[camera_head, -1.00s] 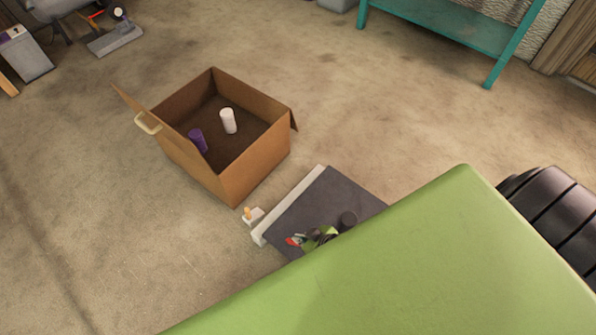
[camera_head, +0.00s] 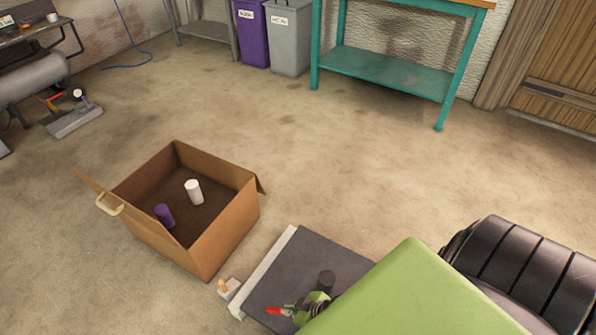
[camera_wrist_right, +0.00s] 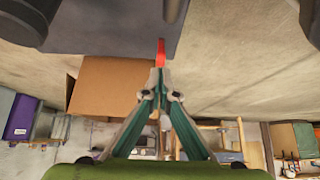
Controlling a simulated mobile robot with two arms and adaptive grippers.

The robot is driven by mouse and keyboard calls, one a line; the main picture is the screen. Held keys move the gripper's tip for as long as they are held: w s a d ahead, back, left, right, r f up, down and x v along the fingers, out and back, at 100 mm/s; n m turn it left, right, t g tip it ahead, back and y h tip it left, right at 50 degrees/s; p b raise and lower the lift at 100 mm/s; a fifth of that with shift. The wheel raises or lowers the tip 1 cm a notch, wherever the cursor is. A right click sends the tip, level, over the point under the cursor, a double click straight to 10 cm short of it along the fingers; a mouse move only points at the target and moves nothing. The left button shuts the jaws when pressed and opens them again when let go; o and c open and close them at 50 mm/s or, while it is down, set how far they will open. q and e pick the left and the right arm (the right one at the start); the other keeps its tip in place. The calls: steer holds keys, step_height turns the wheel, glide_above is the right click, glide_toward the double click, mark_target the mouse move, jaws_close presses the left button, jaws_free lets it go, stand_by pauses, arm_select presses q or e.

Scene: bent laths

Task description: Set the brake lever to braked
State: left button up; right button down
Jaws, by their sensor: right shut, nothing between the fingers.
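A grey base plate (camera_head: 75,122) stands on the floor at the far left of the head view. It carries a red-orange arm (camera_head: 54,101) and a pale round knob (camera_head: 77,93); it may be the brake lever, but it is too small to tell its setting. My right gripper (camera_head: 284,310) is low in the head view, far from that plate, partly hidden by my green arm. In the right wrist view its fingers (camera_wrist_right: 158,72) meet at the tips. A red piece (camera_wrist_right: 161,51) shows at the tips; its nature is unclear. My left gripper is out of view.
An open cardboard box (camera_head: 230,227) holds a white cylinder (camera_head: 194,192) and a purple one (camera_head: 164,215). A small white block with an orange top (camera_head: 228,288) lies nearby. A teal bench (camera_head: 385,72) and bins (camera_head: 290,38) stand behind.

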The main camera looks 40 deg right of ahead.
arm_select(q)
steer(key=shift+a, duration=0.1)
arm_select(e)
steer(key=v, duration=0.7)
steer(key=shift+w+r, duration=0.25)
steer(key=shift+r, duration=0.3)
steer(key=shift+a, duration=0.1)
